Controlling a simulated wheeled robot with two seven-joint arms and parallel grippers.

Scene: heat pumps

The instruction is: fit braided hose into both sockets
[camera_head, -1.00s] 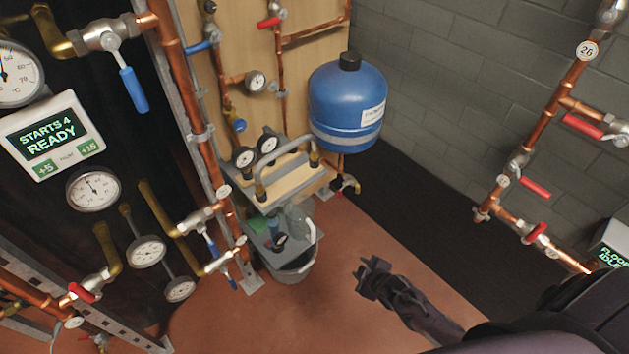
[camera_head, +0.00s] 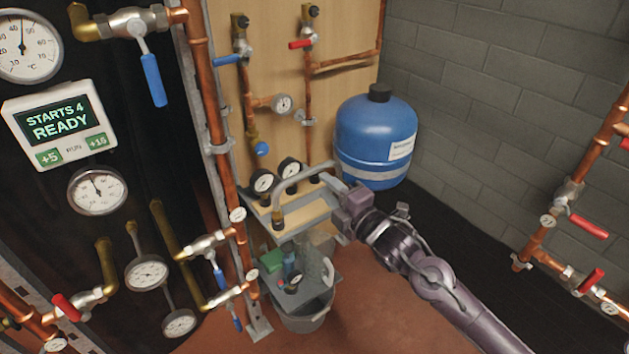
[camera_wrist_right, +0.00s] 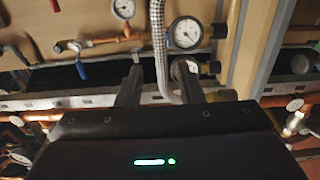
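The grey braided hose (camera_head: 305,172) forms an arch over a small wooden-topped shelf, beside two black gauges. It also shows in the right wrist view (camera_wrist_right: 159,45). A brass fitting (camera_head: 278,216) stands at its left end; I cannot tell whether that end is seated. Its right end is partly hidden by my right gripper. My right gripper (camera_head: 342,208) is at the shelf's right side. In the right wrist view its two fingers (camera_wrist_right: 160,83) stand apart, with the hose running between or just beyond them. The sockets cannot be made out clearly. My left gripper is not in view.
A blue tank (camera_head: 376,140) stands behind my right gripper. A grey bucket (camera_head: 305,315) and a lower tray (camera_head: 318,290) with small items are below the shelf. Copper pipes with valves (camera_head: 225,170) rise at the left. The floor at front right is clear.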

